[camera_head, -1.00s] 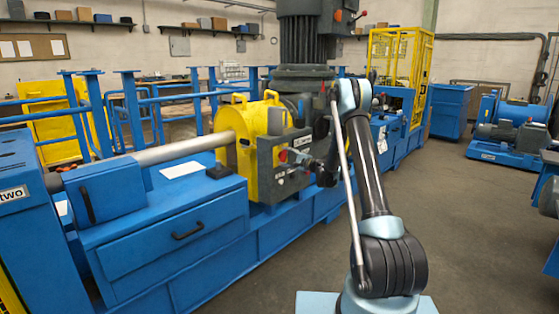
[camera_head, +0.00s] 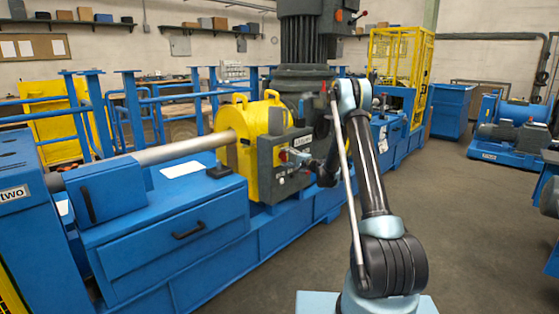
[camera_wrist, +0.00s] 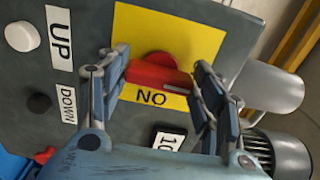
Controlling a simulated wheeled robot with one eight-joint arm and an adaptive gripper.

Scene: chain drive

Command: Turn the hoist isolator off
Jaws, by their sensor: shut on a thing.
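The hoist isolator is a red rotary handle (camera_wrist: 158,75) on a yellow plate (camera_wrist: 190,38) on a grey control panel. A label that reads "NO" in the wrist view lies by the handle. My gripper (camera_wrist: 163,82) has one finger at each side of the red handle and is shut on it. In the head view my gripper (camera_head: 312,160) is at the front of the grey control box (camera_head: 268,165), and a small red spot (camera_head: 282,156) shows beside it. The fingers hide part of the plate.
On the same panel are a white button (camera_wrist: 22,36) marked UP and a black button (camera_wrist: 39,103) marked DOWN. Grey cylinders (camera_wrist: 272,88) stand at the panel's right edge. A yellow guard (camera_head: 240,155) adjoins the box. The floor (camera_head: 450,220) at right is open.

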